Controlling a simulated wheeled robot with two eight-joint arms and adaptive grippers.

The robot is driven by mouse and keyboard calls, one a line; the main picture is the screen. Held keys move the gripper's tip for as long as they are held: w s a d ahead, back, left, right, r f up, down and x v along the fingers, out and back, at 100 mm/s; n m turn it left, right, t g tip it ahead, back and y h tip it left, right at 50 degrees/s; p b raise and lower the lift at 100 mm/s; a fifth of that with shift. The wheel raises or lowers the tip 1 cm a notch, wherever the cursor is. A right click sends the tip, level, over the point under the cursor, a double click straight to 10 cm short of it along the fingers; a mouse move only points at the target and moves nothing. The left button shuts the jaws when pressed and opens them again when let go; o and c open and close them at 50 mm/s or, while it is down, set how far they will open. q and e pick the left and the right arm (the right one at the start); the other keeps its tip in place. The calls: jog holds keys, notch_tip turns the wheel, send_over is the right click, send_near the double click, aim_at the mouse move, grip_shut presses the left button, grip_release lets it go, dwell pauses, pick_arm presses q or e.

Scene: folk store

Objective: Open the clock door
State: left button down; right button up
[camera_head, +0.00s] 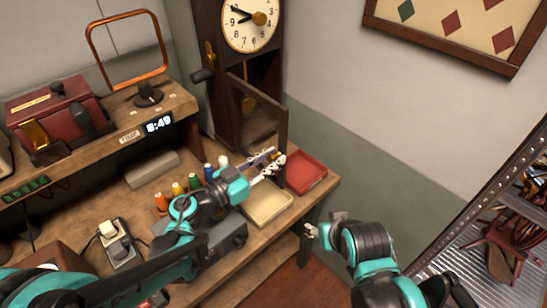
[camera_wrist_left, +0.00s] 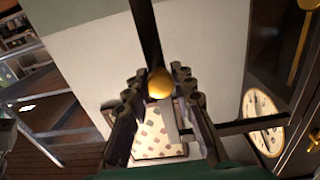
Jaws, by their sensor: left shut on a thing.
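The dark wooden clock (camera_head: 262,70) stands at the back of the bench, its white dial above a case with a brass pendulum. Its framed clock door (camera_head: 284,125) stands swung out from the case, partly open. My left gripper (camera_head: 270,165) is at the door's lower free edge, shut on the door's round brass knob. The knob (camera_wrist_left: 159,83) shows between the fingers of my left gripper (camera_wrist_left: 160,95) in the left wrist view; the gripper hides it in the head view. My right gripper (camera_head: 318,230) hangs beyond the bench's right end, away from the clock; its opening is unclear.
A red tray (camera_head: 318,168) and a cream tray (camera_head: 268,218) lie near the door's bottom. Several thread spools (camera_head: 177,188) stand left of my left gripper. A shelf with a digital display (camera_head: 158,124) is left of the clock. A metal rack (camera_head: 455,225) stands at right.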

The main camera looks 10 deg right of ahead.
pick_arm(q)
jog(key=c, duration=1.3)
grip_release()
jog(key=v, duration=1.2)
